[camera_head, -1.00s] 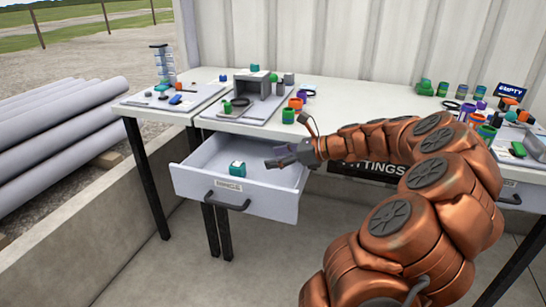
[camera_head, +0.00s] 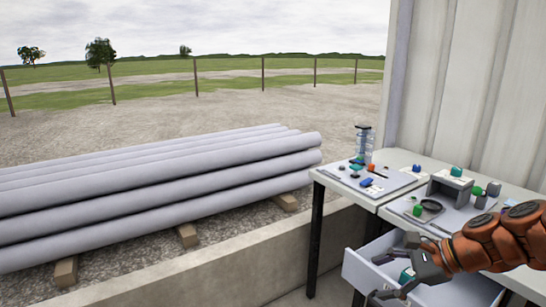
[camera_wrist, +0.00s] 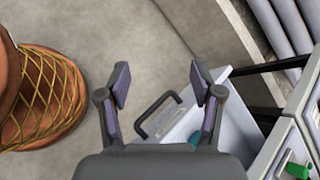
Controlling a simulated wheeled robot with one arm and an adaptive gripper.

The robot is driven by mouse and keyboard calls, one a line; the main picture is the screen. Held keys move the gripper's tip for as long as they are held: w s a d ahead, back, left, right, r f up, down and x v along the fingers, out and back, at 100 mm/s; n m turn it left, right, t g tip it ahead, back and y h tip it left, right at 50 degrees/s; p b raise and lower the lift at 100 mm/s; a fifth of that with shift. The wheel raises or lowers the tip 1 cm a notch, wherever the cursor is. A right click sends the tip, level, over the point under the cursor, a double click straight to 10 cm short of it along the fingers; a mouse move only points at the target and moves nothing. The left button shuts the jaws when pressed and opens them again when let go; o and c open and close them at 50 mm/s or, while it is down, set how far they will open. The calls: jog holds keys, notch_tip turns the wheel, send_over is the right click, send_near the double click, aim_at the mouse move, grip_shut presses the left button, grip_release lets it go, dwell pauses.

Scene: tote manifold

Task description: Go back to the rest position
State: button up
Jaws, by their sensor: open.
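My gripper (camera_head: 391,276) is open and empty at the lower right of the head view, in front of and over the open drawer (camera_head: 362,277). In the wrist view the two fingers of my gripper (camera_wrist: 160,88) stand wide apart with nothing between them. The drawer's black handle (camera_wrist: 155,115) and white front show beyond them. A teal-green piece (camera_head: 407,275) lies in the drawer, partly hidden by my gripper. A bit of teal (camera_wrist: 194,138) also shows behind a finger in the wrist view.
A white table (camera_head: 405,160) with trays of small fittings stands at the right, above the drawer. A low concrete wall (camera_head: 200,262) and stacked grey pipes (camera_head: 160,190) fill the left. Bare floor (camera_wrist: 130,30) lies below my gripper.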

jog(key=s+a+r+n+g+h+p, duration=0.3)
jog(key=s+a+r+n+g+p, duration=0.3)
jog(key=s+a+n+p, duration=0.55)
jog(key=s+d+r+n+h+p, duration=0.2)
jog(key=s+r+n+p, duration=0.1)
jog(key=s, duration=0.4)
jog(key=s+d+r+n+h+p, duration=0.3)
jog(key=s+r+p, duration=0.1)
jog(key=s, duration=0.3)
jog(key=shift+s+g, duration=0.35)
jog(key=shift+g, duration=0.05)
jog(key=shift+n, duration=0.25)
jog(key=shift+c, duration=0.3)
